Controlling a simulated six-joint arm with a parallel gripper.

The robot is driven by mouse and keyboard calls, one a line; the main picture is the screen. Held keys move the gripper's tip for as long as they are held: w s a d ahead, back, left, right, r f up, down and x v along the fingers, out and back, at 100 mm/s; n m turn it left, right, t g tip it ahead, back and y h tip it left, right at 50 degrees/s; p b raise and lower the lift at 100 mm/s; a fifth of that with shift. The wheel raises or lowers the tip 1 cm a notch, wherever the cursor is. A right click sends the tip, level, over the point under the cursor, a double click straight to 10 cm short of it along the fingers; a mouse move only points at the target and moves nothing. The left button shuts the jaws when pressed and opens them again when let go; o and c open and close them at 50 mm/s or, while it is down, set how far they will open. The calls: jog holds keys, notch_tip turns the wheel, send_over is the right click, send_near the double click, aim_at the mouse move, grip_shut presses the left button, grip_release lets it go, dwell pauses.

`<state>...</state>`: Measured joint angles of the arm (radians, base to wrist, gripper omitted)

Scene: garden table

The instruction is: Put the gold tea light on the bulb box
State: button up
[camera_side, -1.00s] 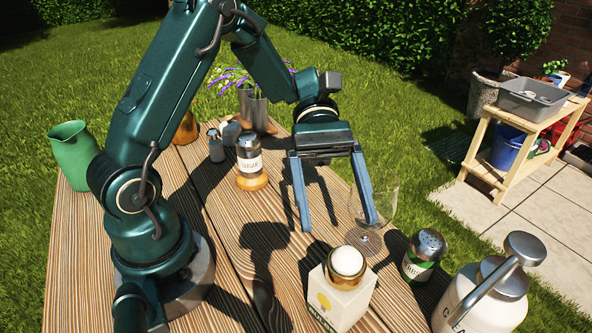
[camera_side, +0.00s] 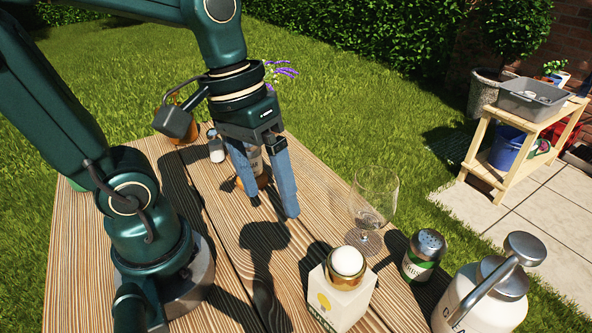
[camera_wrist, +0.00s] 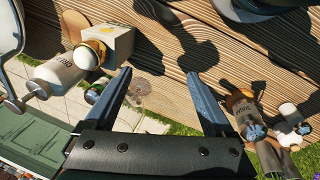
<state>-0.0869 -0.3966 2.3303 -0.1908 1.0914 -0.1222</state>
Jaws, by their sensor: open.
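The bulb box (camera_side: 338,307), a pale carton with a yellow bulb printed on it, stands on the table at the front in the side view. The gold tea light (camera_side: 345,279) rests upright on its top, with a white rounded thing (camera_side: 347,261) in it. In the wrist view, the box (camera_wrist: 118,44) and the gold tea light (camera_wrist: 91,47) are at upper left. My gripper (camera_side: 271,204) is open and empty, above the table to the left of and behind the box, clear of it. Its fingers also show in the wrist view (camera_wrist: 158,76).
A wine glass (camera_side: 374,202), a green-labelled shaker (camera_side: 421,256) and a large white pump bottle (camera_side: 484,297) stand right of the box. A sugar shaker (camera_side: 254,160) is partly hidden behind my gripper. Bare planks lie left of the box.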

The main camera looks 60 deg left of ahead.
jog(key=a+m+t+y, duration=0.1)
jog(key=t, duration=0.1)
jog(key=a+r+m+t, duration=0.1)
jog(key=m+t, duration=0.1)
jog(key=shift+a+r+y, duration=0.1)
jog(key=shift+r+y, duration=0.05)
jog(key=shift+y, duration=0.25)
